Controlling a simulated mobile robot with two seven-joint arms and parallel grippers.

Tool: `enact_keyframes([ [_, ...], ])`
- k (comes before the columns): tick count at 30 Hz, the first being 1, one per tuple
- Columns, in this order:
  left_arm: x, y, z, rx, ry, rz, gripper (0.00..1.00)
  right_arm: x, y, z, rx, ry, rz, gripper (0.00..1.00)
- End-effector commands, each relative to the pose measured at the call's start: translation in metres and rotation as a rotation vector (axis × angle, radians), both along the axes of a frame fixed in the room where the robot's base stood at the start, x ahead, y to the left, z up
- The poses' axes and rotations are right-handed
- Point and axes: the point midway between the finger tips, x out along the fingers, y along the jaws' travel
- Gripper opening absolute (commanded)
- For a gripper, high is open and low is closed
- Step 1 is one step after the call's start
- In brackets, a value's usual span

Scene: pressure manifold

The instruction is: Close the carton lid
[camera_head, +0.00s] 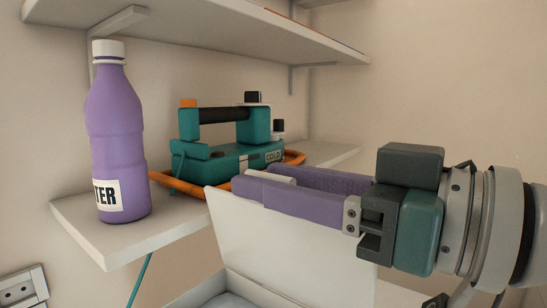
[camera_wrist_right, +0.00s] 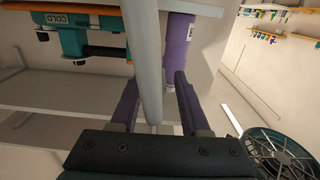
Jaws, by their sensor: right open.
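The white carton (camera_head: 188,298) is at the bottom of the head view, cut off by the frame edge. Its white lid (camera_head: 290,240) stands up, tilted open, and some pale contents show inside. My right gripper (camera_head: 266,180) comes in from the right at the lid's upper edge. Its purple fingers are apart, one on each side of the lid. In the wrist view the lid (camera_wrist_right: 143,60) runs edge-on between the open fingers (camera_wrist_right: 155,82). I cannot tell whether either finger touches it. My left gripper is not in view.
A purple bottle (camera_head: 117,140) stands on the lower shelf (camera_head: 135,240) at left. A teal device (camera_head: 230,150) marked COLD, with an orange hose (camera_head: 180,186), sits behind the lid. An upper shelf (camera_head: 220,30) hangs above. A wall plate (camera_head: 22,288) is at lower left.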

Motion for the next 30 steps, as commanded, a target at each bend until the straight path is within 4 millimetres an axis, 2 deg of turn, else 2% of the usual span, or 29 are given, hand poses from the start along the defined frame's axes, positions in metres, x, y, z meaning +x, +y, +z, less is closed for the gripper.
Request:
enact_keyframes([
  [3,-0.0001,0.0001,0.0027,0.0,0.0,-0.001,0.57,0.0038,0.006,0.0009,0.0,0.0,0.001,0.46],
  [11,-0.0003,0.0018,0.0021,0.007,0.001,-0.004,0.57,0.0046,0.0068,-0.0005,-0.001,0.0,0.001,0.46],
  [23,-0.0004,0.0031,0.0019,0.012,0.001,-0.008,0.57,0.0044,0.0066,-0.0003,-0.001,0.001,0.0,0.02],
  [30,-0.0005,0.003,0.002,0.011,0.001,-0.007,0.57,0.0045,0.0065,-0.0003,0.0,0.0,0.0,0.0],
])
